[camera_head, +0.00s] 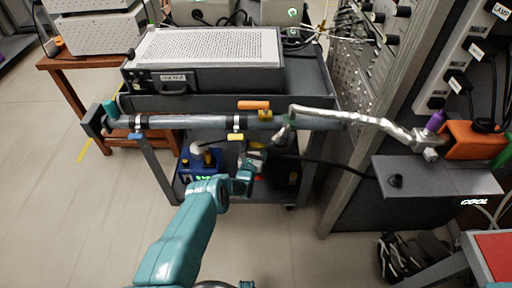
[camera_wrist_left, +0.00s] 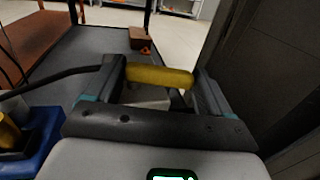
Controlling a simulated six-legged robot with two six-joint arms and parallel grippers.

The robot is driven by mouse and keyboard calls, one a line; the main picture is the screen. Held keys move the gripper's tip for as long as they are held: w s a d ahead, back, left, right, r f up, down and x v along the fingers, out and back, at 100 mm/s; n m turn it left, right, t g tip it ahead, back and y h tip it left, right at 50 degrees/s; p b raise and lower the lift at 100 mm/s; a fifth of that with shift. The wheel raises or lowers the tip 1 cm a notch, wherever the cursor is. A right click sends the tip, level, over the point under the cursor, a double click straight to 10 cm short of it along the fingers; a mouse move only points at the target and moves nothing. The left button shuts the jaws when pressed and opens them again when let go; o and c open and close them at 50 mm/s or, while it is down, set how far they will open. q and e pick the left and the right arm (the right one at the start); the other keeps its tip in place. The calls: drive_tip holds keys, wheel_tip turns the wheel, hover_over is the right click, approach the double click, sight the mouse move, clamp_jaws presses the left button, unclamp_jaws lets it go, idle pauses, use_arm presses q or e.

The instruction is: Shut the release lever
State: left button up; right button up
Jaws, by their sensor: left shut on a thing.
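My left gripper (camera_head: 256,153) reaches up from below to just under the grey horizontal tube (camera_head: 190,122). In the left wrist view, its two fingers (camera_wrist_left: 160,80) are closed on the ends of a yellow cylindrical handle (camera_wrist_left: 158,76), which lies crosswise between them. I take this handle to be the release lever; its mount is hidden. In the head view the handle is small and mostly covered by the gripper. An orange handle (camera_head: 254,105) lies along the tube's top, above the gripper. My right gripper is out of view.
A perforated metal instrument (camera_head: 215,47) stands on the cart behind the tube. A crinkled silver pipe (camera_head: 365,119) runs right from the tube to an orange block (camera_head: 470,140). A blue box (camera_head: 199,163) is left of the gripper. A black cable (camera_head: 330,162) passes at right.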

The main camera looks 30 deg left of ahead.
sight(256, 146)
use_arm(q)
drive_tip(key=o, duration=0.9)
drive_tip(key=p+v, duration=0.3)
drive_tip(key=v, duration=0.2)
drive_tip(key=shift+r, duration=0.2)
drive_tip(key=p+v, duration=0.1)
drive_tip(key=v, duration=0.4)
drive_tip(key=p+v, duration=0.1)
drive_tip(key=v, duration=0.5)
drive_tip(key=shift+s+d+f, duration=0.15)
drive_tip(key=shift+f, duration=0.05)
